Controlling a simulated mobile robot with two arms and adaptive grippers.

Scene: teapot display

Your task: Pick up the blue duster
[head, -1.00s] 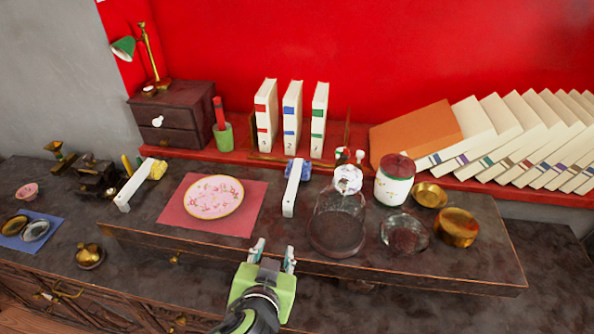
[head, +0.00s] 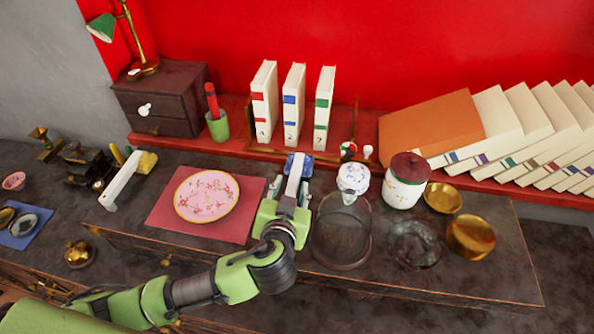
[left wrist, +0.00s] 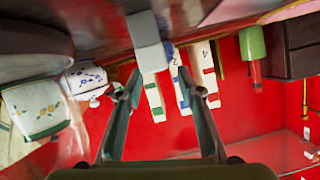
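The blue duster (head: 298,166) lies on the raised dark shelf, its blue head toward the back and its white handle pointing toward me. My left gripper (head: 287,207) is open, its fingers spread over the handle's near end. In the left wrist view, a pale block that looks like the duster handle (left wrist: 146,30) shows just beyond the open fingertips of my left gripper (left wrist: 160,76). The duster's blue head is not clear there. I cannot tell whether a finger touches the handle. My right gripper is not in view.
A pink plate (head: 207,196) on a red mat (head: 160,217) lies left of the duster. A glass dome (head: 342,235) stands close on the right, with a flowered jar (head: 405,182) beyond. A yellow-headed duster (head: 122,180) lies farther left. Books (head: 293,105) stand behind.

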